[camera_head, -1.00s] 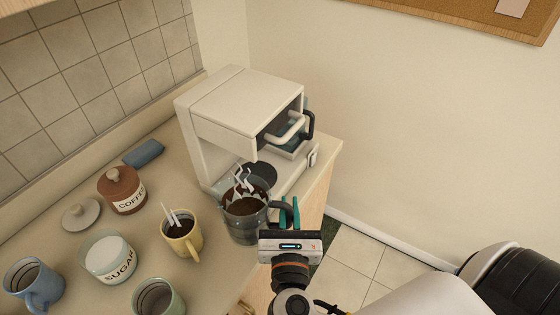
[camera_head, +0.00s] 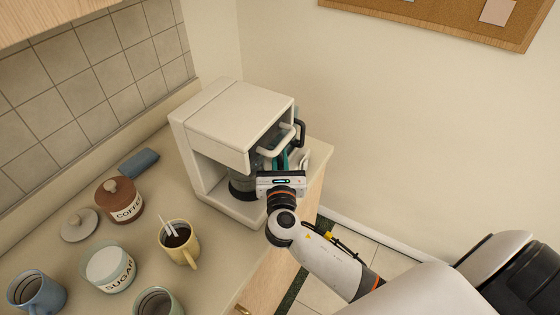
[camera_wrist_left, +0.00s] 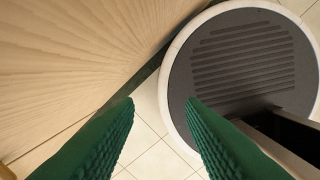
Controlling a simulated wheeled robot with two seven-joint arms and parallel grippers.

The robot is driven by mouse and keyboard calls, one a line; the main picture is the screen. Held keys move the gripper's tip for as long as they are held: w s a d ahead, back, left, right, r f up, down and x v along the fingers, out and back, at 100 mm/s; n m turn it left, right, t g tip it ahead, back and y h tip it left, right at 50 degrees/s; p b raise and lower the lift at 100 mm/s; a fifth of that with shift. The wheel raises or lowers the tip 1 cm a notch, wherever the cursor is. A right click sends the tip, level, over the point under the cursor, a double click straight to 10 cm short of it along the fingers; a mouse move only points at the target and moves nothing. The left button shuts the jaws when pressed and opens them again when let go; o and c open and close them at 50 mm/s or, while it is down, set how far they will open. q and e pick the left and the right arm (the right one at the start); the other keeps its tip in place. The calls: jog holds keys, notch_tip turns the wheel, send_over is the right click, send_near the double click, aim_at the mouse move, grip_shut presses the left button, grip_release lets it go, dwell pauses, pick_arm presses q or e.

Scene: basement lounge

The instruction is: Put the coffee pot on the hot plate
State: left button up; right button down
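The coffee pot (camera_head: 240,177) is a dark glass jug, now inside the white coffee maker (camera_head: 228,118), under its brewing head. The head and my right gripper hide much of it. Its dark lower part is low over the hot plate; I cannot tell whether it touches. My right gripper (camera_head: 281,160), with green fingers, is at the machine's open side, at the pot's handle side, and appears shut on the handle, which is mostly hidden. My left gripper (camera_wrist_left: 160,105) is open and empty in the left wrist view; it is outside the head view.
On the counter are a yellow mug (camera_head: 178,243) with white sticks, a coffee jar (camera_head: 120,201), a sugar jar (camera_head: 110,268), a blue mug (camera_head: 37,292) and a lid (camera_head: 79,225). A wooden cabinet (camera_wrist_left: 70,60) is near my left gripper.

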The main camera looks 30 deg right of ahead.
jog(key=shift+w+d+r, duration=0.15)
jog(key=shift+w+d, duration=0.05)
jog(key=shift+w, duration=0.2)
notch_tip(320, 180, down, 3)
jog(key=shift+w+d+f, duration=0.1)
jog(key=shift+f, duration=0.2)
jog(key=shift+f, duration=0.2)
jog(key=c, duration=1.4)
grip_release()
jog(key=shift+c, duration=0.2)
